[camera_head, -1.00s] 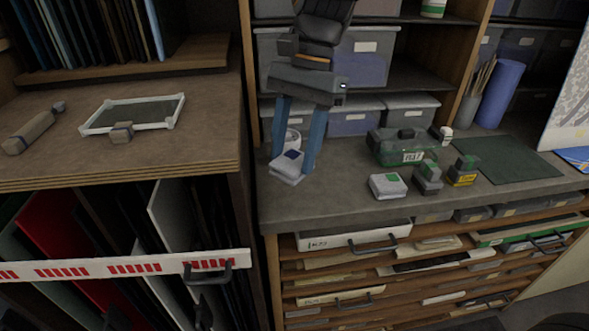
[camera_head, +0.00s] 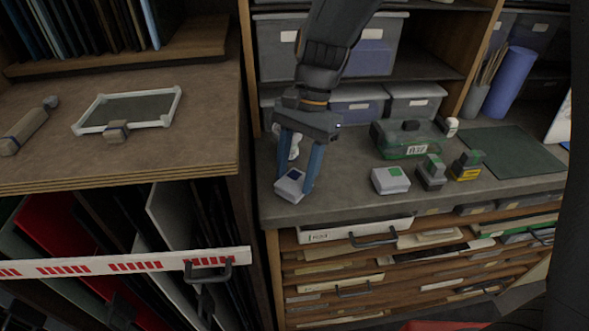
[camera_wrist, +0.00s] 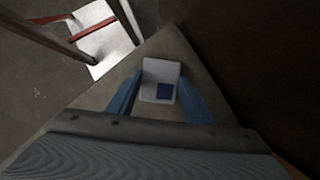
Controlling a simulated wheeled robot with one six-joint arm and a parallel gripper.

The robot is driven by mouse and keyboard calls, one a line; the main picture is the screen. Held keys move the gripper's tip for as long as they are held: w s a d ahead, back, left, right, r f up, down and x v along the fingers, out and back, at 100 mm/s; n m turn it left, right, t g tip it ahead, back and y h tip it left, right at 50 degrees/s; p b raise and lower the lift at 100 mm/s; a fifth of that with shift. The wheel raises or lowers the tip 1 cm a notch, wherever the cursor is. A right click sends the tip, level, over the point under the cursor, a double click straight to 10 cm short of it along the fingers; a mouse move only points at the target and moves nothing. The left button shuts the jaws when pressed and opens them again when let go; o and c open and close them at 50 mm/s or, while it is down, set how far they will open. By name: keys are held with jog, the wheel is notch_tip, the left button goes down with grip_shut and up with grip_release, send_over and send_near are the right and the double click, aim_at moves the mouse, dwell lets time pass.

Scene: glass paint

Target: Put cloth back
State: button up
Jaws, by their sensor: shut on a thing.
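A white folded cloth with a blue square patch (camera_head: 287,188) is between the blue fingers of my gripper (camera_head: 294,184), near the front left corner of the grey worktop (camera_head: 345,205). The fingers are shut on its sides, and the cloth looks tilted in the head view. The wrist view shows the same cloth (camera_wrist: 155,72) between both fingers, with its blue patch toward the gripper. I cannot tell whether it touches the worktop. A second white folded cloth, with a green patch (camera_head: 390,180), lies on the worktop to the right.
A dark green mat (camera_head: 513,156) lies farther right. Open shelves with bins (camera_head: 357,104) are behind. A wooden bench (camera_head: 70,165) stands left.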

jog(key=o, duration=0.9)
jog(key=shift+f, duration=0.1)
jog(key=shift+o, duration=0.2)
jog(key=b+v, duration=0.3)
jog(key=v, duration=0.9)
jog(key=shift+s, duration=0.1)
